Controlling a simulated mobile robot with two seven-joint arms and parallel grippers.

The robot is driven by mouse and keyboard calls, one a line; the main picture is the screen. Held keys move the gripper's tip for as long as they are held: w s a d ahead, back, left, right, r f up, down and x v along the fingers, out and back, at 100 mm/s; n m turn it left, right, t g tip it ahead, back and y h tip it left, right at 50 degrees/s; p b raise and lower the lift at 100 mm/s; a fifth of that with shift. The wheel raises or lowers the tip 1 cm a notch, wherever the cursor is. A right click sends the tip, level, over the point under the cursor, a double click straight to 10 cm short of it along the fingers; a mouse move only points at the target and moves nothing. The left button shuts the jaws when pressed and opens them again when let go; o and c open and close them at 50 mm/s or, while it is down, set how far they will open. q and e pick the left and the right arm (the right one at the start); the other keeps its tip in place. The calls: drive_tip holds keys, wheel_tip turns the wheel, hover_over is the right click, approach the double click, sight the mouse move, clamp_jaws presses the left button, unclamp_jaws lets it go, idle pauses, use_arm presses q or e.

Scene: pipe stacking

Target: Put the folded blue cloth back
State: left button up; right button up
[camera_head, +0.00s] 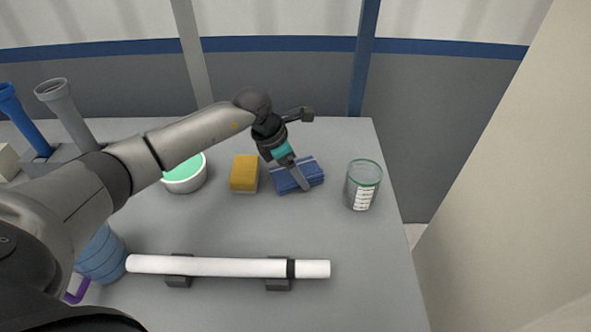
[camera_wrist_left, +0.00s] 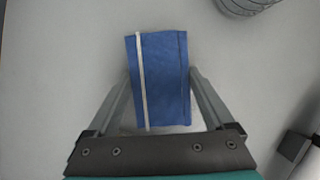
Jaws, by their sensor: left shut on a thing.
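The folded blue cloth (camera_head: 308,172) is at the back right of the grey table, between the yellow sponge and the glass jar. My left gripper (camera_head: 303,187) is shut on the cloth from above. In the left wrist view the cloth (camera_wrist_left: 163,80), with a white stripe along one side, sits between the two fingers of my left gripper (camera_wrist_left: 160,88). I cannot tell whether the cloth touches the table or is slightly above it. My right gripper is in neither view.
A yellow sponge (camera_head: 244,172) is just left of the cloth, and a green-filled bowl (camera_head: 186,181) is farther left. A glass jar (camera_head: 362,186) stands to its right. A white pipe (camera_head: 220,266) rests on supports in front. Grey and blue pipes (camera_head: 66,107) stand at the left.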

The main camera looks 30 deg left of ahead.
sight(286, 174)
use_arm(q)
drive_tip(key=o, duration=0.9)
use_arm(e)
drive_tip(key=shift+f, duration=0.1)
use_arm(q)
drive_tip(key=shift+a+r, duration=0.1)
drive_tip(key=shift+r, duration=0.35)
drive_tip(key=p+v, duration=0.1)
drive_tip(key=v, duration=0.4)
drive_tip(key=shift+s+r, duration=0.1)
drive_tip(key=shift+r, duration=0.05)
drive_tip(key=p+v, duration=0.1)
drive_tip(key=v, duration=0.5)
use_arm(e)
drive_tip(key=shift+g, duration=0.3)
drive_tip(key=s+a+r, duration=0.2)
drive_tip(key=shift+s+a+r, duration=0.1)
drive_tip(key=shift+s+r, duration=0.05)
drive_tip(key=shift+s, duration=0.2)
